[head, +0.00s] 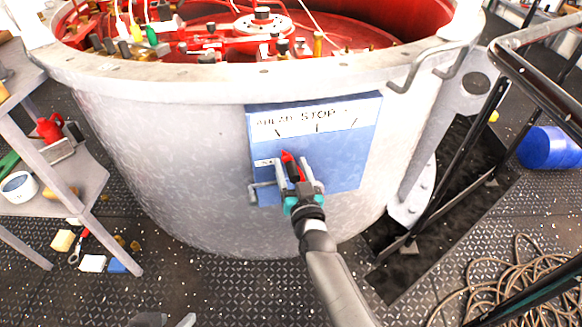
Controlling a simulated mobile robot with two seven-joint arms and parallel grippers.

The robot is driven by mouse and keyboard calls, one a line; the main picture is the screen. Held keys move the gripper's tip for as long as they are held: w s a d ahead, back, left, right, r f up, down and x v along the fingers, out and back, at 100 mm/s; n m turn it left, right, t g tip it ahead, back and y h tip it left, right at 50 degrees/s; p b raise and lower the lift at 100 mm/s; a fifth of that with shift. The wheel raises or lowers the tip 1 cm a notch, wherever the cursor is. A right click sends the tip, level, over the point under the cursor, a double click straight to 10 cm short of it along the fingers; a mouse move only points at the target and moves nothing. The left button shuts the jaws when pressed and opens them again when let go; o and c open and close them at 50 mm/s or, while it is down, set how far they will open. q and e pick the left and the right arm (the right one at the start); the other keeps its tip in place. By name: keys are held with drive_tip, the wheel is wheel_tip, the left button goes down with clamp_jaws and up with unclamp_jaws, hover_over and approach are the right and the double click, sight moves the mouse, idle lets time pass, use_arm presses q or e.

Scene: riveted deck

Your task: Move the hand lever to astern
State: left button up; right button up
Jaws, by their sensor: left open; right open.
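The hand lever (288,158) has a red grip with a dark part and sits on a blue panel (345,165) on the tank's front. Its tip leans up and left, roughly toward the AHEAD mark; its lower end is hidden behind my gripper. The panel's white strip (335,115) reads AHEAD and STOP; the wording at its right end is not legible. My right gripper (292,172) is open, with its fingers on either side of the lever; contact cannot be told.
A pale round tank (160,150) with red machinery inside fills the middle. A grey shelf (75,180) stands at the left. Black railings (490,115), a blue drum (550,147) and coiled rope (510,275) are at the right. Small items lie on the deck at lower left.

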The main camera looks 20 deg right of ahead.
drive_tip(key=shift+w, duration=0.4)
clamp_jaws()
idle(0.4)
drive_tip(key=shift+d, duration=0.1)
idle(0.9)
